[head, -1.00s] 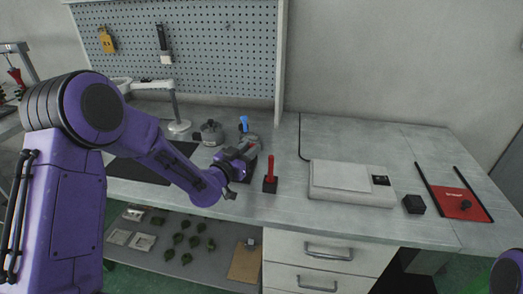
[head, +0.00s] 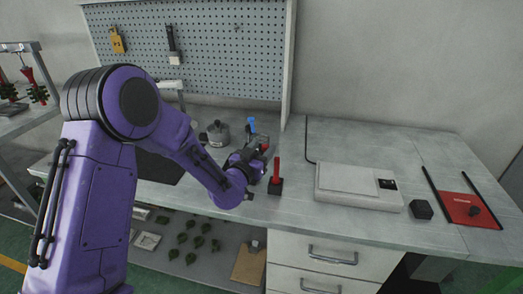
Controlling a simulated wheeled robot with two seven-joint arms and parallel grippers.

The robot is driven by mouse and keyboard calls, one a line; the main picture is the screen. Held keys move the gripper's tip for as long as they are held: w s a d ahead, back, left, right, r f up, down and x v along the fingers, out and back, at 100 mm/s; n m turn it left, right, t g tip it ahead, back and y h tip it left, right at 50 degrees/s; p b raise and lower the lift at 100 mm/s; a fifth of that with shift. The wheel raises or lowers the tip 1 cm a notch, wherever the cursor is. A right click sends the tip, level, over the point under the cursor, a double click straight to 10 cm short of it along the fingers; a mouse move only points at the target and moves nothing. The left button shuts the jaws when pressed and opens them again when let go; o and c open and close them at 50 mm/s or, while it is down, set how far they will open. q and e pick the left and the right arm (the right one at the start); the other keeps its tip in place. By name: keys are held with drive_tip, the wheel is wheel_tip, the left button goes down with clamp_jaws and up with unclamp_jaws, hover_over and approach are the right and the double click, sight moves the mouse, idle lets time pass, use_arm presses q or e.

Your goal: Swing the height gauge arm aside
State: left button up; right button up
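My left arm reaches over the bench from the left in the head view. Its wrist and gripper (head: 256,158) are at the bench's front middle, beside a grey device with red and blue parts (head: 252,126). The arm hides much of that device, and I cannot make out a height gauge arm for certain. The fingers are small and partly hidden, so I cannot tell if they are open or touch anything. A red upright post on a black block (head: 276,178) stands just right of the gripper. My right gripper is out of view.
A grey pot (head: 217,133) stands behind my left arm, near a dark mat (head: 158,168). A flat white box (head: 357,187), a black block (head: 421,209) and a red plate (head: 468,210) lie to the right. The bench behind the white box is clear.

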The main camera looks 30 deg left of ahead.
use_arm(q)
drive_tip(key=s+b, duration=0.2)
drive_tip(key=s, duration=0.8)
drive_tip(key=shift+s+d, duration=0.2)
drive_tip(key=shift+s, duration=0.05)
drive_tip(key=shift+c, duration=0.3)
